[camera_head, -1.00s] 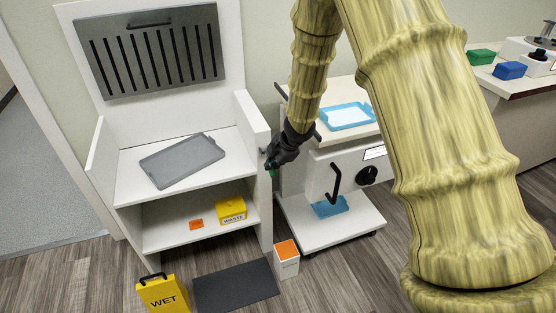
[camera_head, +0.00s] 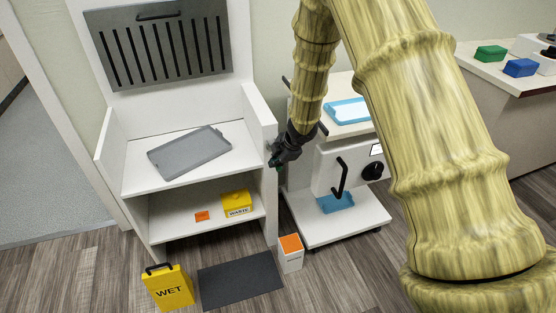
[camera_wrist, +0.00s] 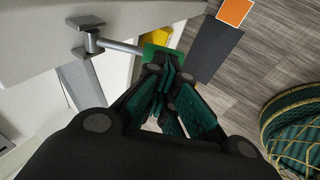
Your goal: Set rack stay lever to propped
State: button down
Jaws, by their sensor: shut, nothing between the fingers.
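The stay lever (camera_wrist: 118,46) shows in the wrist view as a grey rod reaching out from a square pivot on the white cabinet's side. A green piece (camera_wrist: 158,54) is at the rod's end. My gripper (camera_wrist: 168,82) is shut and empty, its green-padded fingertips close to that green piece; I cannot tell whether they touch. In the head view my gripper (camera_head: 279,163) is beside the right side wall of the white cabinet (camera_head: 262,112), and the lever is mostly hidden there. A slotted grey rack panel (camera_head: 160,50) stands upright against the cabinet's back.
A grey tray (camera_head: 188,152) lies on the cabinet's upper shelf, a yellow waste box (camera_head: 236,203) below. A white cart (camera_head: 318,232) stands close right of my gripper. A yellow wet sign (camera_head: 168,290), dark mat (camera_head: 240,281) and orange-topped bin (camera_head: 291,254) are on the floor.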

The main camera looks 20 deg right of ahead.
jog(key=shift+s+f, duration=0.2)
jog(key=shift+f, duration=0.15)
jog(key=p+v, duration=0.4)
jog(key=v, duration=1)
jog(key=s+a+f+m+g+p, duration=0.15)
jog(key=s+f+m, duration=0.35)
jog(key=s+f, duration=0.5)
jog(key=s+a+f+m+g+p, duration=0.1)
jog(key=s+a+f+m, duration=0.2)
jog(key=s+f+m, duration=0.5)
jog(key=s+d+f+m+g+h, duration=0.1)
jog(key=s+f+m, duration=0.2)
jog(key=s, duration=0.9)
jog(key=s+d+f+m+g+h+p, duration=0.1)
jog(key=s+f+m, duration=0.2)
jog(key=s, duration=1)
notch_tip(320, 180, down, 3)
jog(key=shift+s+d+r, duration=0.15)
jog(key=shift+d, duration=0.2)
